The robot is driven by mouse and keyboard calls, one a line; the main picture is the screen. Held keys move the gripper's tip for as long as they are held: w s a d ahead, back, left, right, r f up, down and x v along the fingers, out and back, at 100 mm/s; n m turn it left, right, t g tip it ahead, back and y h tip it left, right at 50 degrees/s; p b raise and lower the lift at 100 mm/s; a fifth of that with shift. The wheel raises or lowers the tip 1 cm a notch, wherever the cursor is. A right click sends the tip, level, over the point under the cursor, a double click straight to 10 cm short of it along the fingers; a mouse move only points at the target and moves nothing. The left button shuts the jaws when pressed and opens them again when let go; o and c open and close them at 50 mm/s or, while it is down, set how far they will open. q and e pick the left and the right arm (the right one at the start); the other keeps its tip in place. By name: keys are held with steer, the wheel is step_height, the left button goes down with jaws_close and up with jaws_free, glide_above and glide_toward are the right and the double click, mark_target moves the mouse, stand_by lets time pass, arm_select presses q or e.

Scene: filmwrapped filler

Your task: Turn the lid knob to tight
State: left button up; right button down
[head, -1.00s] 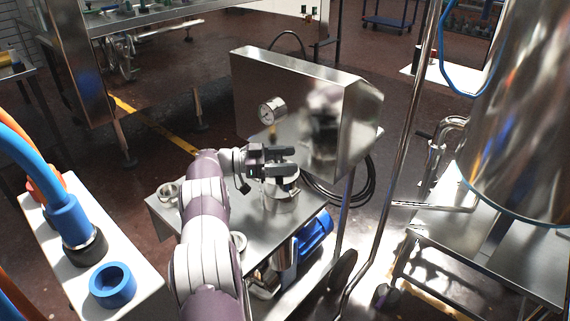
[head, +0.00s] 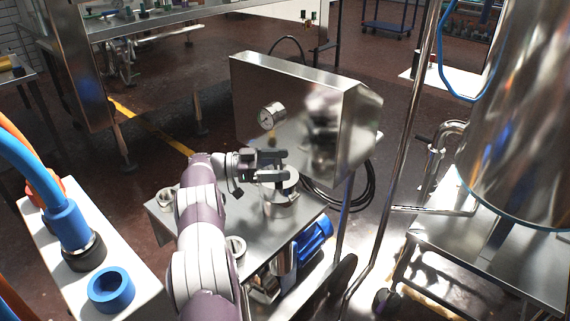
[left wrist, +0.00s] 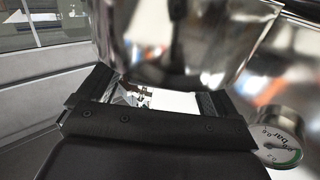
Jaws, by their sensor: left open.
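A shiny steel pot (head: 282,205) with a lid stands upright on a small steel table. My left gripper (head: 284,165) is at the top of the pot, reaching in from the left, with its two dark fingers apart. The fingers partly cover the lid, and I cannot make out the knob or its setting. In the left wrist view the two fingers of my left gripper (left wrist: 150,95) stand apart, with a large blurred shiny metal surface beyond them. I cannot tell whether they touch the lid. My right gripper is not in view.
A steel box (head: 300,95) with a round gauge (head: 271,116) stands just behind the pot. The gauge also shows in the left wrist view (left wrist: 278,136). Small metal rings, one of them (head: 236,246), lie on the steel table (head: 205,232). A vertical pipe (head: 405,150) rises to the right.

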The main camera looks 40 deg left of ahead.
arm_select(q)
steer(key=v, duration=0.5)
steer(key=shift+s+a, duration=0.2)
